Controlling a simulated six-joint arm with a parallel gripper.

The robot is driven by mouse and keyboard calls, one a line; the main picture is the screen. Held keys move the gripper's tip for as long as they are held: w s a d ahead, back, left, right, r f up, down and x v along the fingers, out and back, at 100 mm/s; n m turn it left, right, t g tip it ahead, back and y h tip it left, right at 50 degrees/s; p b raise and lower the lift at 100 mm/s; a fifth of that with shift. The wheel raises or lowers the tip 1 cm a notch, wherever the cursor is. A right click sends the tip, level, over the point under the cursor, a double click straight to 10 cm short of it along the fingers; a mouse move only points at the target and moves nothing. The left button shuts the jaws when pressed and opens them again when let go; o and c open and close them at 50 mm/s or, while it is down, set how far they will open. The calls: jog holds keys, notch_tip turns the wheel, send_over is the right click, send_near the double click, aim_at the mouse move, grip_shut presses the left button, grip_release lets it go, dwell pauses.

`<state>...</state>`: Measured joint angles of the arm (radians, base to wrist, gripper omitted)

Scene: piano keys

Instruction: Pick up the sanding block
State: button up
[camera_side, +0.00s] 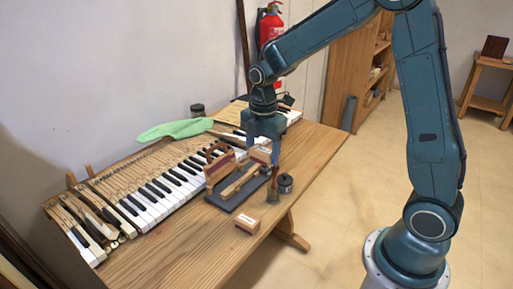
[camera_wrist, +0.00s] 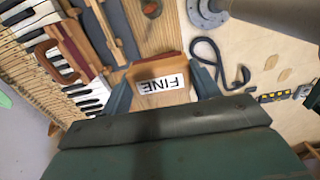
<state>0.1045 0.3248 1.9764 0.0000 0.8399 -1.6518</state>
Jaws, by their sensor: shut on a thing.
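The sanding block is a small wooden block with a white label reading FINE. It sits between my fingers in the wrist view (camera_wrist: 160,84) and shows as a pale block below my gripper in the side view (camera_side: 261,154). My gripper (camera_side: 263,143) is shut on it, with one finger on each side, as the wrist view also shows (camera_wrist: 163,86). The block is near the right end of a dark tray (camera_side: 221,201); whether it is clear of what lies below is hard to tell. A second small labelled wooden block (camera_side: 247,223) sits at the table's front edge.
Piano keys (camera_side: 160,193) run behind, with a green cloth (camera_side: 175,130) at the back. Bare tabletop (camera_side: 320,150) lies to the right.

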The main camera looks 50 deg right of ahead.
jog(key=shift+r, duration=0.1)
dwell(0.4)
jog(key=o, duration=0.3)
jog(key=shift+c, duration=1.1)
jog(key=shift+w+f+m, duration=0.35)
jog(key=shift+w+m, duration=0.15)
jog(key=shift+w, duration=0.25)
jog(key=w+a+f+m, duration=0.1)
jog(key=w+f+m, duration=0.6)
jog(key=w, duration=0.3)
jog(key=shift+w+a+f+m, duration=0.2)
jog(key=shift+a+m, duration=0.15)
jog(key=shift+m, duration=0.25)
